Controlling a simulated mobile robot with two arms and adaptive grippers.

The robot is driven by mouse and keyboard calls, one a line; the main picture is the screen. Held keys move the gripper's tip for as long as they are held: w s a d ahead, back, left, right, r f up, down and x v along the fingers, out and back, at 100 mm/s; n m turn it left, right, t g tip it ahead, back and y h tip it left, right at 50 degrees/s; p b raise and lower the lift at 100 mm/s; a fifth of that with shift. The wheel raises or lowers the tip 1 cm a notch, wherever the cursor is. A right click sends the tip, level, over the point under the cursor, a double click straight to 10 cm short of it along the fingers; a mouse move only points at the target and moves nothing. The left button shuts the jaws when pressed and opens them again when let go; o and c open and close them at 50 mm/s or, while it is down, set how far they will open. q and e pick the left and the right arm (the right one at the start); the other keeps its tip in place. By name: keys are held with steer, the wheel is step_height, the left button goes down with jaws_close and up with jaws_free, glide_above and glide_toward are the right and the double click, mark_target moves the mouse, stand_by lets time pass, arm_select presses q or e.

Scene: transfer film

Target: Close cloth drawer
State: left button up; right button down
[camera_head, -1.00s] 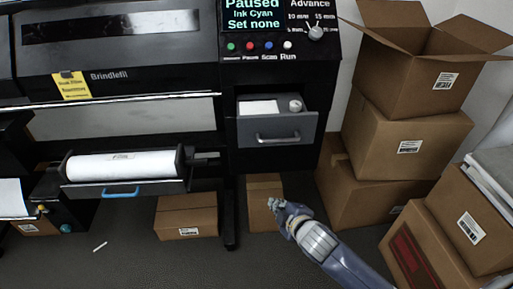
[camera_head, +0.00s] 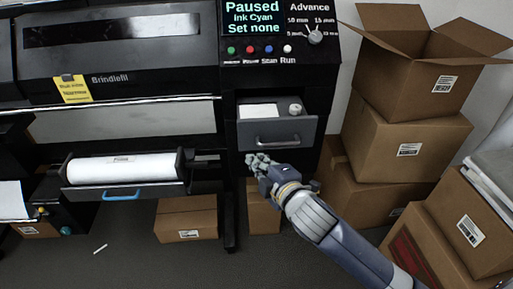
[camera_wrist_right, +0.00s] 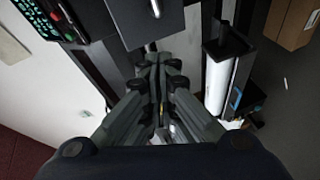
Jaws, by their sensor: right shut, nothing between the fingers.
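The cloth drawer (camera_head: 277,133) is a dark grey drawer with a silver bar handle (camera_head: 278,141), under the printer's control panel. It stands open, with a white folded cloth (camera_head: 258,111) and a small pale round item (camera_head: 295,109) inside. My right gripper (camera_head: 252,160) is shut and empty, just below the drawer front and left of the handle's middle. In the right wrist view the shut fingers (camera_wrist_right: 158,65) point toward the drawer front (camera_wrist_right: 140,20). I cannot tell whether they touch it. My left gripper is not in view.
A white roll (camera_head: 122,166) sits in a pulled-out tray with a blue handle (camera_head: 121,194) to the left. Cardboard boxes (camera_head: 405,150) are stacked at the right, and a small box (camera_head: 263,212) stands below the drawer. The floor in front is mostly clear.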

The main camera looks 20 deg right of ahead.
steer(key=w+d+f+p, duration=0.1)
steer(key=w+f, duration=0.1)
steer(key=w, duration=0.5)
steer(key=shift+d+f+p, duration=0.2)
steer(key=shift+d+p, duration=0.1)
steer(key=shift+d, duration=0.1)
